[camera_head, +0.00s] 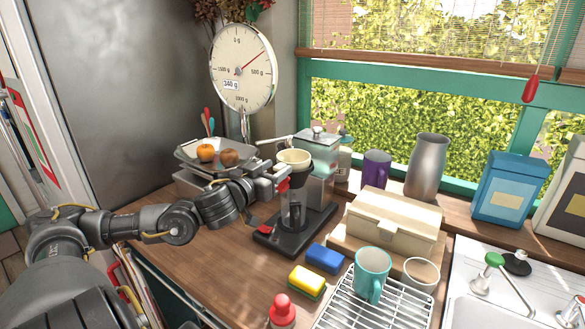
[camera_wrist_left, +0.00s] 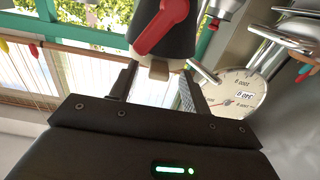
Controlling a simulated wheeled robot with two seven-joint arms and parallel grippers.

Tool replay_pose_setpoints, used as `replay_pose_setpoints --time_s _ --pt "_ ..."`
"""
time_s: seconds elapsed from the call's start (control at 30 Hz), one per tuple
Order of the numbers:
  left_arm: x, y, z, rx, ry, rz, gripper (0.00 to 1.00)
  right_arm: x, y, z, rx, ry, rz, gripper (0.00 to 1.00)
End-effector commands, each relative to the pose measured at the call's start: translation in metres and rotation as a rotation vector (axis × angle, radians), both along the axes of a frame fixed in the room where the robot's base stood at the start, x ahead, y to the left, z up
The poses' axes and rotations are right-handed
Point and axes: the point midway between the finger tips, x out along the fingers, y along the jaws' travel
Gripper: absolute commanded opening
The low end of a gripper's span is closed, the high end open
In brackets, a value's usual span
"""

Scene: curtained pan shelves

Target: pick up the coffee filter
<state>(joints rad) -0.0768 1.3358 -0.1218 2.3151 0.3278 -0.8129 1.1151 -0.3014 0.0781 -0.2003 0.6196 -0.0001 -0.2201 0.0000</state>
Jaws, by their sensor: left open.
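The coffee filter (camera_head: 294,158) shows as a cream, cup-shaped piece at the top of the black coffee maker (camera_head: 292,222), above a dark holder with a red part. My left gripper (camera_head: 278,176) is open at the filter's left side, close to the red part. In the left wrist view, which looks upside down, the dark holder (camera_wrist_left: 178,42) with its red lever stands just beyond the fingers. A small beige piece (camera_wrist_left: 160,70), possibly part of the filter, shows between the fingertips; I cannot tell whether they touch it. My right gripper is out of view.
A dial scale (camera_head: 241,68) with fruit on its pan (camera_head: 187,155) stands left of the coffee maker. A cream box (camera_head: 393,222), sponges (camera_head: 307,282) and a teal mug (camera_head: 371,272) on a wire rack (camera_head: 395,312) stand to the right. Some bare counter lies in front.

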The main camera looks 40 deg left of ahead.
Motion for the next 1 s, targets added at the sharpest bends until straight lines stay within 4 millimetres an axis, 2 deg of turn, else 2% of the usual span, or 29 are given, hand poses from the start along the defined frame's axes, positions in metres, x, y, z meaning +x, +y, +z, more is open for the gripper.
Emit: replay_pose_setpoints --time_s 0.2,0.47,0.83,1.0 --pt "0.0099 -0.0002 0.0009 0.0 0.0 -0.003 0.47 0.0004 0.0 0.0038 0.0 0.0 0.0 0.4" --pt "0.0106 -0.0002 0.0 0.001 0.001 -0.003 0.47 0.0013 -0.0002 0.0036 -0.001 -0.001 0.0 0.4" --pt "0.0105 -0.0001 0.0001 0.001 0.001 -0.003 0.0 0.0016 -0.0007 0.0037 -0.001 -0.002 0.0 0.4" --pt "0.0105 -0.0001 0.0003 0.001 0.0 -0.003 0.0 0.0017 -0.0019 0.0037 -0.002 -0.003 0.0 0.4"
